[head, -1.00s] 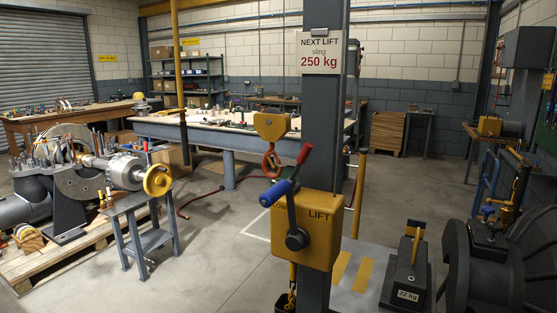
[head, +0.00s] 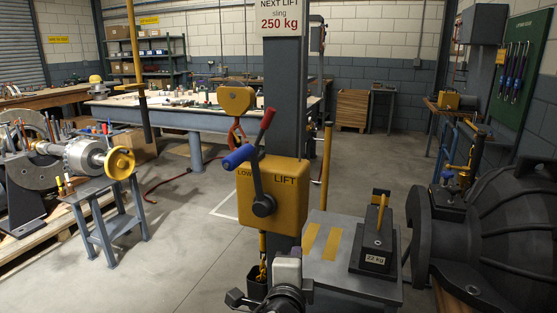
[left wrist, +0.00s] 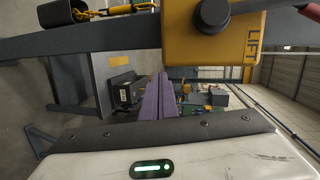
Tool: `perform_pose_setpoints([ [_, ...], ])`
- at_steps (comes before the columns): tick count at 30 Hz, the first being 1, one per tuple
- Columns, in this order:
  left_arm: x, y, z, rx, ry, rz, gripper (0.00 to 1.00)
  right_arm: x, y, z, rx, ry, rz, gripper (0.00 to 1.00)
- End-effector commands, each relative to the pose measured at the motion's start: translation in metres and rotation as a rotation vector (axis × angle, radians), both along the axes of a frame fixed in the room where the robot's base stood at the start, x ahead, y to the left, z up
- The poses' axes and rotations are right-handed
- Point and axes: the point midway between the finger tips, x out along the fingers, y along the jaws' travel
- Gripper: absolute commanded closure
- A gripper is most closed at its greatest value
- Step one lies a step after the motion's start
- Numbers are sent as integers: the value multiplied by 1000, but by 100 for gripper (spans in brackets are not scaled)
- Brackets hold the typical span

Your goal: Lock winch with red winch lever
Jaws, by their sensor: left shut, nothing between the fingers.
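The yellow winch box (head: 284,207), marked LOW… and LIFT, is fixed to a grey post. The red winch lever (head: 267,118) rises above the box's top and leans right; its lower end is hidden behind the crank. The crank has a blue handle (head: 239,156) and a dark hub (head: 263,206) on the box front. My left gripper (head: 287,268) is at the bottom, below the box and apart from the lever. In the left wrist view its purple fingers (left wrist: 160,96) are shut together and empty, with the winch box (left wrist: 206,40) beyond them. My right gripper is not in view.
A yellow hook block (head: 237,100) with a red hook hangs left of the post (head: 287,80). A 22 kg weight (head: 376,243) sits on a grey platform right of the post. A large dark casing (head: 485,235) stands at the right. Open floor lies left of the winch.

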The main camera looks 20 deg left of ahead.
Motion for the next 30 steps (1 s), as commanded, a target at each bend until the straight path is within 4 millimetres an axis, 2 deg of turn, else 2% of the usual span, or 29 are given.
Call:
perform_pose_setpoints([
  [1, 16, -1, 45, 110, -68, 18, 100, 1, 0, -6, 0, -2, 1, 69],
  [3, 26, 0, 99, 255, -137, 61, 100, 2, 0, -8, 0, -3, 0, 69],
  [6, 29, 2, 160, 408, -206, 126, 100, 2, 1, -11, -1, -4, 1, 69],
  [9, 27, 3, 199, 502, -245, 177, 100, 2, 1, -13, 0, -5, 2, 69],
  [12, 24, 4, 218, 546, -261, 204, 100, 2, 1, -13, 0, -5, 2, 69],
  [14, 24, 4, 222, 555, -264, 211, 100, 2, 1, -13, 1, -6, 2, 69],
  [24, 25, 5, 222, 555, -264, 211, 100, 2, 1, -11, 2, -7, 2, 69],
  [30, 46, 14, 228, 558, -264, 212, 100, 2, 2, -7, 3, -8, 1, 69],
])
